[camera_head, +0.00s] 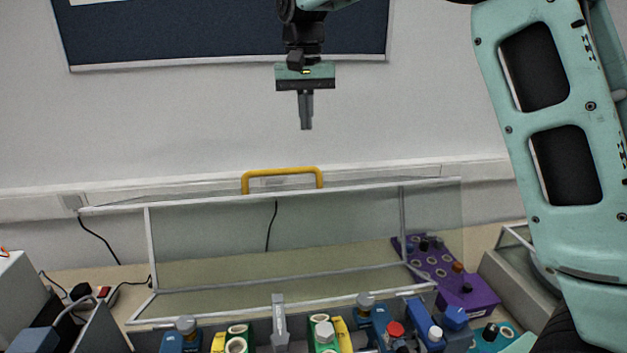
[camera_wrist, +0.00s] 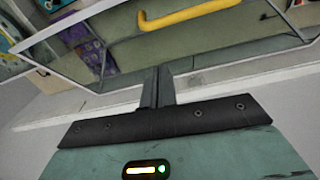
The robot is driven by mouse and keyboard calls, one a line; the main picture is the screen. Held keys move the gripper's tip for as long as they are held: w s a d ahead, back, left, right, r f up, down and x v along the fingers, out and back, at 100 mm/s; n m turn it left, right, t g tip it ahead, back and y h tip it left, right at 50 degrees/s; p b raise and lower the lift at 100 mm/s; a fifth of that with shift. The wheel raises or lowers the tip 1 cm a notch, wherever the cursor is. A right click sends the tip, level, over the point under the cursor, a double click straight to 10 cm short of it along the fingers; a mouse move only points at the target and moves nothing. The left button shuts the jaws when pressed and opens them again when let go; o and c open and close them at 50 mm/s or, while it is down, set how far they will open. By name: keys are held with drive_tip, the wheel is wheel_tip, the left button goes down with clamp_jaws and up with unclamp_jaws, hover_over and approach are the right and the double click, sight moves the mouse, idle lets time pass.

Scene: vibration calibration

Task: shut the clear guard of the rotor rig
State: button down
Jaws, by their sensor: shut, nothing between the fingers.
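The clear guard (camera_head: 300,234) of the rotor rig stands raised behind the row of rig parts, a see-through panel box with pale metal edges. Its yellow handle (camera_head: 283,171) is on the top edge, near the middle. In the wrist view the handle (camera_wrist: 187,15) shows at the top, beyond my fingers. My gripper (camera_head: 306,128) is shut and empty, pointing down. In the head view it appears above and slightly right of the handle, with a visible gap. In the wrist view my fingertips (camera_wrist: 157,70) do not touch the handle.
Rig parts with blue blocks and knobs (camera_head: 325,332) line the front edge. A purple board (camera_head: 450,282) lies right of the guard. A grey box (camera_head: 520,265) stands farther right, and a white box (camera_head: 20,295) at left. A dark blue board (camera_head: 170,35) hangs on the wall.

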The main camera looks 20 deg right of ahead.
drive_tip(key=shift+m, duration=0.4)
drive_tip(key=f+p, duration=0.1)
drive_tip(key=f, duration=0.2)
drive_tip(key=d+f+p, duration=0.1)
drive_tip(key=f, duration=0.2)
drive_tip(key=w+d+f+p, duration=0.1)
drive_tip(key=f, duration=0.2)
drive_tip(key=shift+w+d+f, duration=0.1)
drive_tip(key=shift+d+f, duration=0.05)
drive_tip(key=shift+f, duration=0.2)
drive_tip(key=shift+s+a+r+p, duration=0.3)
drive_tip(key=shift+s+r, duration=0.05)
drive_tip(key=shift+s, duration=0.25)
drive_tip(key=shift+s+a+r+p, duration=0.25)
drive_tip(key=shift+s+r, duration=0.05)
drive_tip(key=shift+s, duration=0.25)
drive_tip(key=shift+s+a, duration=0.25)
drive_tip(key=shift+s, duration=0.35)
drive_tip(key=shift+f, duration=0.1)
